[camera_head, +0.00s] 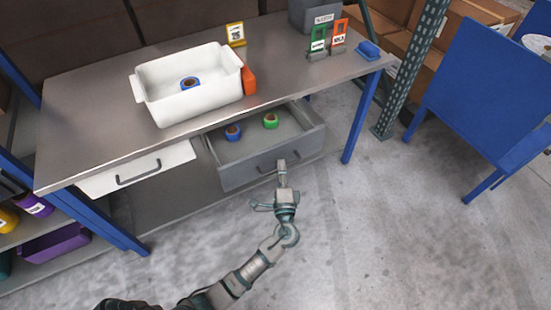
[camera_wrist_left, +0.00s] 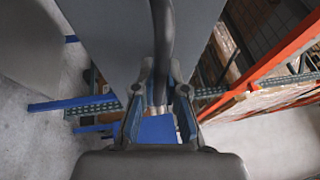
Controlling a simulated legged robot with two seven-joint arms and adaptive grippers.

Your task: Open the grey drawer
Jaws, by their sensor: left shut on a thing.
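The grey drawer (camera_head: 247,172) is pulled out from under the workbench's right half. A blue tape roll (camera_head: 233,133) and a green tape roll (camera_head: 270,121) lie inside it. My left gripper (camera_head: 282,166) is at the dark handle (camera_head: 265,168) on the drawer's front. In the left wrist view the fingers (camera_wrist_left: 160,105) are shut around the dark handle bar (camera_wrist_left: 163,45). The drawer's grey front (camera_wrist_left: 110,35) fills the upper part of that view. My right gripper is not in view.
A white bin (camera_head: 190,103) with a blue tape roll stands on the workbench (camera_head: 95,115), next to an orange object (camera_head: 249,81). A closed white drawer (camera_head: 139,169) is at left. A blue bench leg (camera_head: 361,117) stands right of the grey drawer. The floor in front is clear.

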